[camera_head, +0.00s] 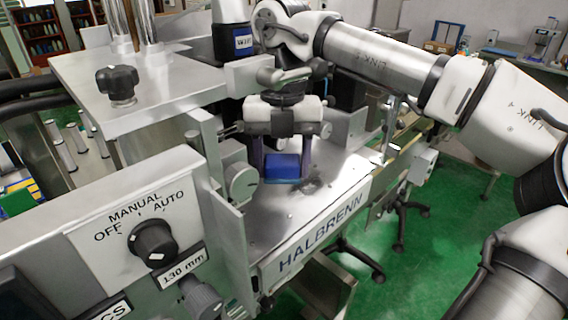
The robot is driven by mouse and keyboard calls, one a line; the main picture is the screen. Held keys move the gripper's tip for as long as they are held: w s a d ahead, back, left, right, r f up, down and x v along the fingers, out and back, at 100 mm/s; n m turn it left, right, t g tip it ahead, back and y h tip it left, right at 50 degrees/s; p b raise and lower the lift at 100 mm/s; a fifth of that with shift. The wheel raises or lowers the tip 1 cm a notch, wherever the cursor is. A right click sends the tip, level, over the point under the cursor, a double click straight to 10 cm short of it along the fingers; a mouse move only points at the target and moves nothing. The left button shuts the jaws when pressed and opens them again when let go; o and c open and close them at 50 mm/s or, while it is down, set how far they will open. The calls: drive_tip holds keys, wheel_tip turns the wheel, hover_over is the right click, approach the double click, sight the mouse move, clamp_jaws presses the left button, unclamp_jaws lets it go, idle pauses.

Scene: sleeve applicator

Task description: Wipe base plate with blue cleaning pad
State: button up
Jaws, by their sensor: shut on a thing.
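The blue cleaning pad (283,167) is between the fingers of my gripper (283,160), low over the base plate. My gripper points down and is shut on the pad. The silver base plate (283,212) lies below and in front of it, with a dark smudge (311,186) and several small specks to the right of and below the pad. The pad looks at or very near the plate surface; I cannot tell for sure whether it touches. The plate area behind the pad is hidden by my gripper.
A control panel (88,248) with a selector knob (153,240) stands at the front left. A grey round knob (240,182) and a metal upright (228,235) are close left of the pad. A raised plate with a black knob (117,84) is at upper left. The plate's right front is clear.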

sight(285, 163)
drive_tip(key=shift+w+d+r, duration=0.1)
drive_tip(key=shift+d+r, duration=0.05)
drive_tip(key=shift+r, duration=0.4)
drive_tip(key=shift+d+r, duration=0.15)
drive_tip(key=shift+r, duration=0.35)
drive_tip(key=shift+r, duration=0.1)
drive_tip(key=shift+r, duration=1.4)
drive_tip(key=shift+s+a, duration=0.1)
drive_tip(key=shift+s, duration=0.1)
